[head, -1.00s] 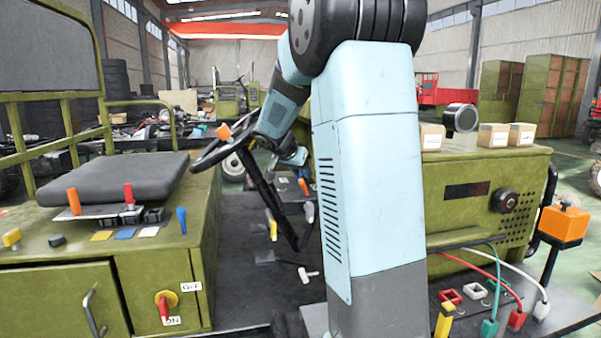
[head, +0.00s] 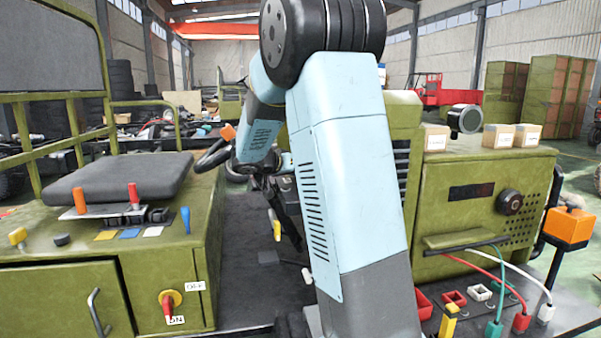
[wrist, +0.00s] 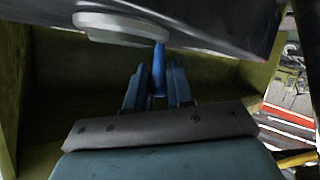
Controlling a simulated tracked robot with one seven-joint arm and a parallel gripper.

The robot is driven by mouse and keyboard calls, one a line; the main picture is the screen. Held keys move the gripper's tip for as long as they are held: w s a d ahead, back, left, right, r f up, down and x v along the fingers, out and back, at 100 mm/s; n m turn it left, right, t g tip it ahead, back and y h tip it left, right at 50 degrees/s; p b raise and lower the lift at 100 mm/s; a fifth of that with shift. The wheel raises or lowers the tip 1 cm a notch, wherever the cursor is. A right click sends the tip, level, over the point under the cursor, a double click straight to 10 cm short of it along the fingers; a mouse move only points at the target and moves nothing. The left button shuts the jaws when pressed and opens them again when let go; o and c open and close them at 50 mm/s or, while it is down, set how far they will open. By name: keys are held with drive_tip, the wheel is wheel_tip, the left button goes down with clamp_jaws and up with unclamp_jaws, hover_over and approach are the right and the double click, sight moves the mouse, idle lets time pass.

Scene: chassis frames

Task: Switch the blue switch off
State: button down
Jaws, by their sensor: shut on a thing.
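The blue switch (wrist: 159,62) shows in the wrist view as a thin blue lever under a dark panel. My gripper (wrist: 157,82) has one finger on each side of it and is shut on it. The lower end of the lever sits between the fingers. In the head view my arm hides most of the gripper and I cannot make out this switch there. Whether the switch is on or off cannot be told.
In the head view, the steering wheel (head: 215,154) is partly behind my arm.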

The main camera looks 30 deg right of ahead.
drive_tip(key=shift+a+f+n+h, duration=0.15)
drive_tip(key=shift+n+h, duration=0.15)
drive_tip(key=shift+h, duration=0.4)
drive_tip(key=shift+a+f+n+h, duration=0.15)
drive_tip(key=shift+n+h, duration=0.15)
drive_tip(key=shift+h, duration=0.4)
drive_tip(key=shift+w+a+f, duration=0.1)
drive_tip(key=shift+a+f, duration=0.05)
drive_tip(key=c, duration=1.3)
unclamp_jaws()
drive_tip(key=shift+a, duration=0.1)
drive_tip(key=shift+o, duration=1.3)
drive_tip(key=shift+r, duration=0.2)
drive_tip(key=v, duration=1.3)
drive_tip(key=shift+a, duration=0.3)
drive_tip(key=shift+f, duration=0.1)
